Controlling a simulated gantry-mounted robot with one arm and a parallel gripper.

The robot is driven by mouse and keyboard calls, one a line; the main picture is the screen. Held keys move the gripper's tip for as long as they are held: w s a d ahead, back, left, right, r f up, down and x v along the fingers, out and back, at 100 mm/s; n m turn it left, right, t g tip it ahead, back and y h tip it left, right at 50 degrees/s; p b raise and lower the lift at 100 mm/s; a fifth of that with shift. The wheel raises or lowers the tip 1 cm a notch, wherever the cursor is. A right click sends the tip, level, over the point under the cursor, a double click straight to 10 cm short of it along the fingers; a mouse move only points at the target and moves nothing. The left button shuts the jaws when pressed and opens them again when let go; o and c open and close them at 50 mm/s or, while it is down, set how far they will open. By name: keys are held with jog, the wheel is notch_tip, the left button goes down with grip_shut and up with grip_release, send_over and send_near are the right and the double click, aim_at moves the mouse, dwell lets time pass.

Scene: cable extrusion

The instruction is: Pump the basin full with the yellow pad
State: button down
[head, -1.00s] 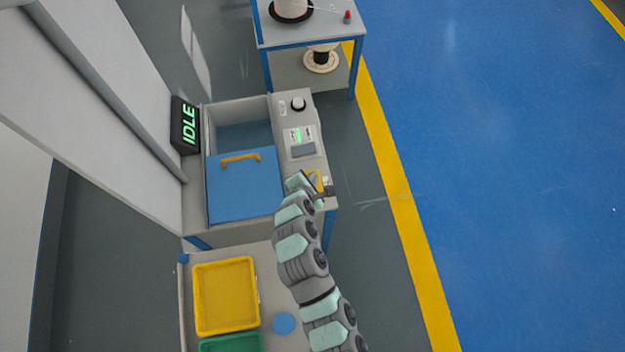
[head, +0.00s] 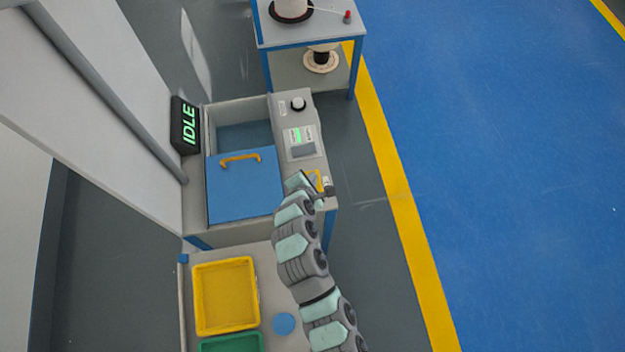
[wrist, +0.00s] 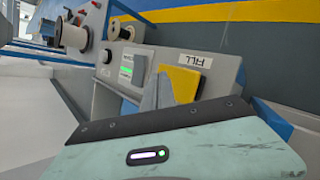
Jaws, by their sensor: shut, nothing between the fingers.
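The yellow pad (head: 315,179) is on the near end of the grey control panel, partly hidden by my gripper. In the wrist view the yellow pad (wrist: 183,84) shows beside a label reading "FILL". My gripper (wrist: 156,92) is shut and empty, its grey fingertips in front of the pad. Whether they touch it I cannot tell. In the head view my gripper (head: 318,188) is over the panel's near end. The basin (head: 238,112) is left of the panel, its near part covered by a blue lid (head: 243,188) with an orange handle. Bluish water seems to show in its open far part.
A black sign (head: 185,126) reads "IDLE" in green. A yellow tray (head: 226,297) and a green tray (head: 232,343) are on the near table. A spool table (head: 310,35) stands behind.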

jog(key=shift+f, duration=0.15)
jog(key=shift+f, duration=0.25)
jog(key=shift+f+b, duration=0.65)
jog(key=shift+f, duration=0.75)
dwell(1.0)
dwell(0.4)
jog(key=shift+r+p, duration=1.45)
jog(key=shift+r, duration=0.35)
jog(key=shift+r+p, duration=1.9)
jog(key=shift+r, duration=0.7)
jog(key=shift+f, duration=0.1)
